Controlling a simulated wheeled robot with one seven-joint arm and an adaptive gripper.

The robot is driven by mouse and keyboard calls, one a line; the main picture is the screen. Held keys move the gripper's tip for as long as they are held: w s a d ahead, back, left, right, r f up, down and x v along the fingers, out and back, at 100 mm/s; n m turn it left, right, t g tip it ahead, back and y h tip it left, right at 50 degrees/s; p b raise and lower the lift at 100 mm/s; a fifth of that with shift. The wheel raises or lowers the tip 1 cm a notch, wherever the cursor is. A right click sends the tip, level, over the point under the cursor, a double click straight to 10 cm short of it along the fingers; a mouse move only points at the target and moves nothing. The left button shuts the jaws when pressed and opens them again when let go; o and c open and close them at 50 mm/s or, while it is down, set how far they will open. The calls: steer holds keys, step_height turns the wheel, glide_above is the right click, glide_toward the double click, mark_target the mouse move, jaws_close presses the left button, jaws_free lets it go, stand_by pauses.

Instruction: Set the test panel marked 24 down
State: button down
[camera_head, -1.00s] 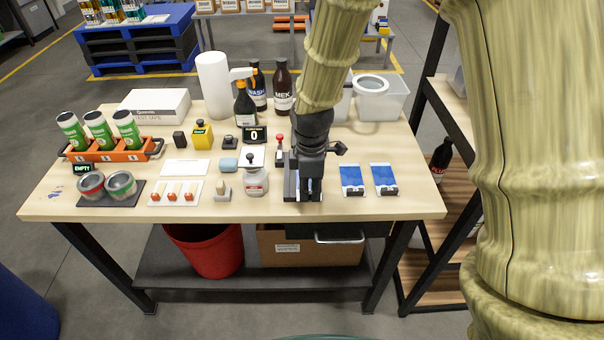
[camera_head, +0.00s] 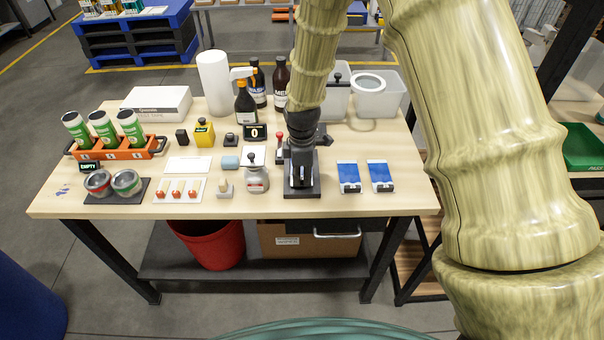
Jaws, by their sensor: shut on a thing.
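My gripper (camera_head: 300,179) points down at the front of the table, over a black stand (camera_head: 315,188). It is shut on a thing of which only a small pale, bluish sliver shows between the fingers. I take this for the test panel; its face and any number are hidden. Two blue-and-white panels (camera_head: 348,174) (camera_head: 381,174) lie side by side on the table to the right of the gripper, apart from it. Their markings are too small to read. I cannot tell whether the held thing touches the stand.
A metal can (camera_head: 256,181) and a red-knobbed lever (camera_head: 279,143) stand close left of the gripper. Bottles (camera_head: 281,84) and clear tubs (camera_head: 378,92) stand behind. Bare wood (camera_head: 415,195) is free at the front right, beyond the panels.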

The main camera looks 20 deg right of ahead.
steer(key=shift+s+f, duration=0.1)
steer(key=shift+f, duration=0.1)
steer(key=shift+f, duration=0.1)
steer(key=c, duration=1.5)
jaws_free()
steer(key=shift+o, duration=0.2)
steer(key=shift+r, duration=0.2)
step_height(320, 180, up, 12)
steer(key=b, duration=0.4)
steer(key=shift+f, duration=0.1)
